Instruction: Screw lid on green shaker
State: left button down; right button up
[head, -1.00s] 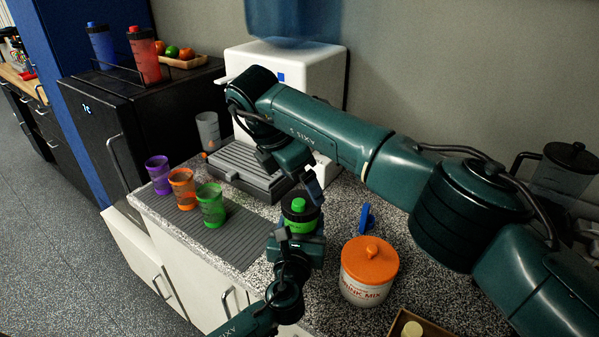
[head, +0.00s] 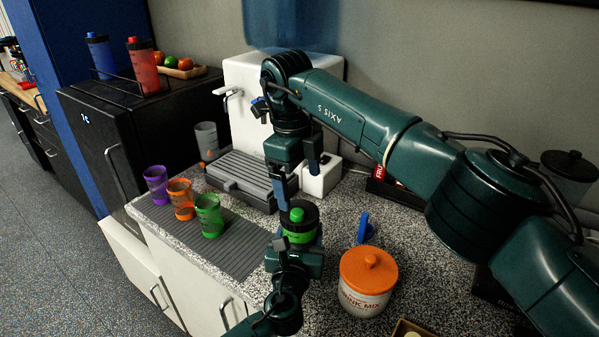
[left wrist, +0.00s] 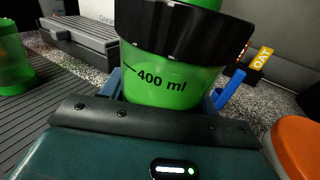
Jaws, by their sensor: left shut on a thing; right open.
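The green shaker (head: 301,238) stands upright on the speckled counter with its black lid (head: 306,222) and green cap on top. I cannot tell how tightly the lid sits. In the left wrist view the shaker (left wrist: 170,85) shows its "400 ml" mark below the lid (left wrist: 185,38). My left gripper (head: 296,256) is shut around the shaker's body, below the lid. My right gripper (head: 298,186) is open and empty, pointing down just above the lid. The shaker's lower part is hidden by my left gripper.
Purple (head: 157,185), orange (head: 181,198) and green (head: 209,214) cups stand on a ribbed mat (head: 238,250) at left. An orange-lidded drink mix tub (head: 367,285) and a blue object (head: 365,228) are close on the right. A white dispenser (head: 245,72) stands behind.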

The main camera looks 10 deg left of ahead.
aim_at(299, 212)
jog(key=n, duration=0.4)
jog(key=shift+r+y, duration=0.25)
jog(key=shift+y, duration=0.05)
jog(key=n, duration=0.4)
jog(key=shift+r+g, duration=0.3)
jog(key=shift+g, duration=0.1)
jog(key=shift+f, duration=0.1)
jog(key=shift+f, duration=3.95)
jog(key=c, duration=1)
jog(key=m, duration=0.4)
jog(key=shift+m, duration=0.4)
jog(key=m, duration=0.6)
jog(key=shift+m, duration=0.4)
jog(key=o, duration=1.1)
